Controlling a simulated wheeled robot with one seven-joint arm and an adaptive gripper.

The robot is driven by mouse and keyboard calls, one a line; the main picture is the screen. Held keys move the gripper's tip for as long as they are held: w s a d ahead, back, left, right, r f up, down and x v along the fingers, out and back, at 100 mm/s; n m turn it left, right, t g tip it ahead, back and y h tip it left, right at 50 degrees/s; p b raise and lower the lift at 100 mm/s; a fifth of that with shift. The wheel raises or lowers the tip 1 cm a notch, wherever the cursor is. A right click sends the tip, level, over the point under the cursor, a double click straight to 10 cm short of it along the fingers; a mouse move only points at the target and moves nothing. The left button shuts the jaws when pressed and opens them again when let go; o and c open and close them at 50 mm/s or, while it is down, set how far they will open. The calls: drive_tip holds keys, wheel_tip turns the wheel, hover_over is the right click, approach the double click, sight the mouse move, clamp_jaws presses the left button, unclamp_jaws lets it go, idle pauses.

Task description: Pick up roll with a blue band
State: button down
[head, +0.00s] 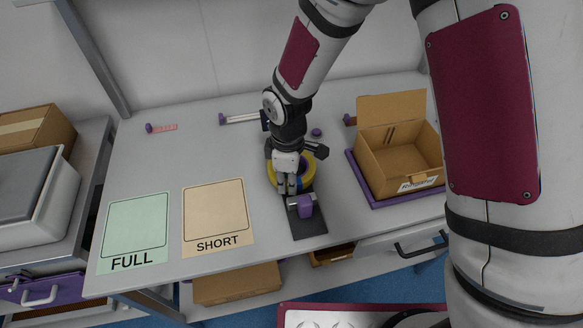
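A yellow roll with a blue band (318,171) is near the middle of the table, just behind a dark plate (307,226) with a purple and grey holder (304,206). My gripper (288,184) reaches down over the roll from above and covers much of its middle and front. Its fingertips overlap the roll in this view. I cannot tell whether they touch it, or whether the fingers are open or shut.
A green FULL mat (135,233) and a tan SHORT mat (217,218) lie at the front left. An open cardboard box (405,165) stands on a purple tray (366,190) at the right. Small purple-ended items (151,128) line the back.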

drive_tip(key=shift+w+r, duration=0.1)
drive_tip(key=shift+w, duration=0.1)
drive_tip(key=shift+r, duration=0.25)
wheel_tip(320, 180, up, 8)
drive_tip(key=shift+r, duration=0.15)
drive_tip(key=shift+s+r, duration=0.1)
drive_tip(key=shift+r, duration=0.45)
